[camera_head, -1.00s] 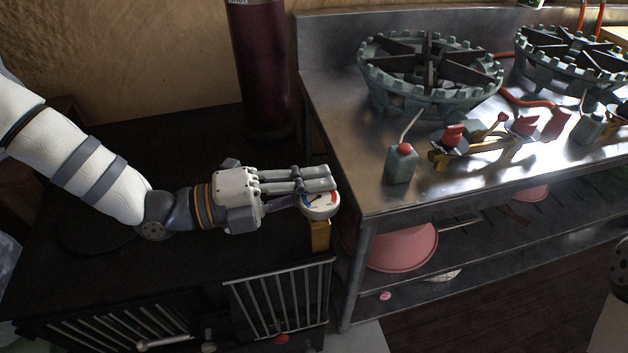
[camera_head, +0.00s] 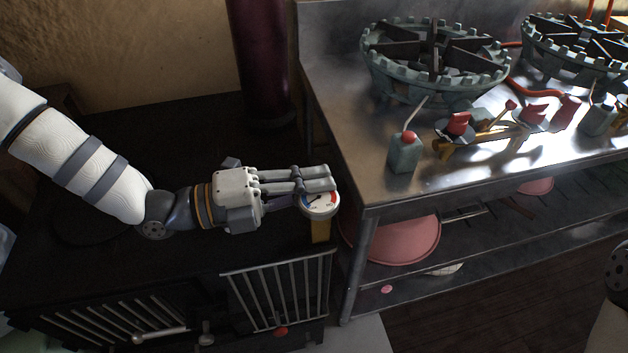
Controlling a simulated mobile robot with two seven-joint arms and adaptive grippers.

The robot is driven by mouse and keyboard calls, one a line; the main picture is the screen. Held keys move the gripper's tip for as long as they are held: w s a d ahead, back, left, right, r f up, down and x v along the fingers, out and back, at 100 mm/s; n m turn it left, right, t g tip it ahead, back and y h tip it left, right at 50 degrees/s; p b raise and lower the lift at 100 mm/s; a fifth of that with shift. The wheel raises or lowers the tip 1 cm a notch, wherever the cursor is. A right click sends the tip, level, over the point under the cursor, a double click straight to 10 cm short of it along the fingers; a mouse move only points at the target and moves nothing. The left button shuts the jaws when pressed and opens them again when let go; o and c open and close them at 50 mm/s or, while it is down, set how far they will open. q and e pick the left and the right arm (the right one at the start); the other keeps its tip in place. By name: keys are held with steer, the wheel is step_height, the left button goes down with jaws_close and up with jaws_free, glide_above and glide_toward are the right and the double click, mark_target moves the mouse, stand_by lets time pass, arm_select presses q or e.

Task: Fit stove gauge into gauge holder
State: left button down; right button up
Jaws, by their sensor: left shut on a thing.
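The stove gauge (camera_head: 321,207) is a round dial with a white face, blue and red marks and a pale rim. My left gripper (camera_head: 318,183) is shut on it, with the fingers over its far side and hiding part of the face. A yellow bracket (camera_head: 321,232), which looks like the gauge holder, is at the front right corner of the black stove. The gauge is directly above the bracket in the picture and overlaps its top; I cannot tell whether it is seated. My right gripper is out of view.
The black stove top (camera_head: 200,130) is mostly clear, with a dark red pipe (camera_head: 262,60) behind. A metal table (camera_head: 345,150) at right carries burners (camera_head: 435,62) and a small oil can (camera_head: 404,153). A pink bowl (camera_head: 400,240) is on its lower shelf.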

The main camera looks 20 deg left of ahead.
arm_select(q)
steer(key=shift+f, duration=0.4)
steer(key=c, duration=1.5)
jaws_free()
steer(key=shift+c, duration=0.2)
steer(key=shift+a, duration=0.1)
steer(key=v, duration=1.2)
